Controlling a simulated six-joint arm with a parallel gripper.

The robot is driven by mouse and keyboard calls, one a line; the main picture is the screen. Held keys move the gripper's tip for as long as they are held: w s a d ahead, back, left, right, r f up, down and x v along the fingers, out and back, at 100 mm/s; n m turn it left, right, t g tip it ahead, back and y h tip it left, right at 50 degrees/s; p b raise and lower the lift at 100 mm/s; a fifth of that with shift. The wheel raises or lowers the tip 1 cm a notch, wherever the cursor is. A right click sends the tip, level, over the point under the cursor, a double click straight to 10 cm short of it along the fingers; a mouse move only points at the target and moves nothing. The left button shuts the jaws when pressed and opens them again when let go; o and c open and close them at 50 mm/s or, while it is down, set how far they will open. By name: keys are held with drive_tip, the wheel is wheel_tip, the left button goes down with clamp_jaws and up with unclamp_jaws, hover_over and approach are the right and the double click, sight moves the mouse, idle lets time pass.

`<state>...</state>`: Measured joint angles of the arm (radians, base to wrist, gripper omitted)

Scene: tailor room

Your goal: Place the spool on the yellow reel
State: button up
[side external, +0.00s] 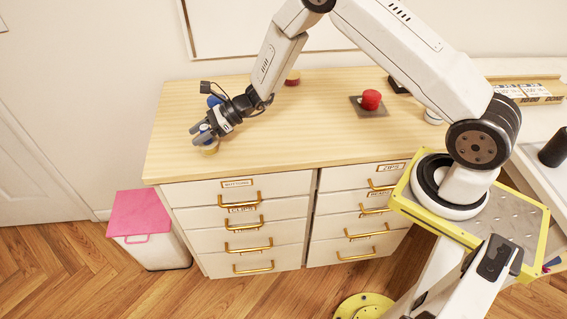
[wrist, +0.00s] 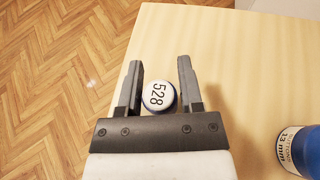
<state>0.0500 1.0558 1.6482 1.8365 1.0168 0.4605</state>
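My gripper (wrist: 160,80) is open, its two fingers pointing over the wood top near its left front corner. A round spool with a white top marked 528 and a blue rim (wrist: 159,97) sits between the fingers in the wrist view. In the side view my gripper (side external: 203,133) mostly hides the spool. A yellow round thing, seemingly the yellow reel (side external: 210,150), shows just under the fingertips. I cannot tell clearly whether the spool rests on it.
A blue jar labelled buttons 13 mm (wrist: 300,148) stands right of my gripper; its blue body shows behind the wrist (side external: 213,100). A red-topped thing (side external: 293,79) is at the back. A red knob (side external: 371,99) sits on a dark plate. The wood top (side external: 290,130) is clear in the middle.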

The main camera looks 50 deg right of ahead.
drive_tip(key=shift+o, duration=0.9)
drive_tip(key=shift+r, duration=0.15)
drive_tip(key=v, duration=1.2)
drive_tip(key=s+d+r+n+g+h, duration=0.1)
drive_tip(key=s+r+n+g+h, duration=0.1)
drive_tip(key=s+n+h, duration=0.4)
drive_tip(key=s+d+r+n+g+h, duration=0.1)
drive_tip(key=s+r+n+h, duration=0.3)
drive_tip(key=s+n, duration=1)
drive_tip(key=n+g+h, duration=0.1)
drive_tip(key=n, duration=0.3)
drive_tip(key=shift+s+h, duration=0.3)
drive_tip(key=shift+h, duration=0.1)
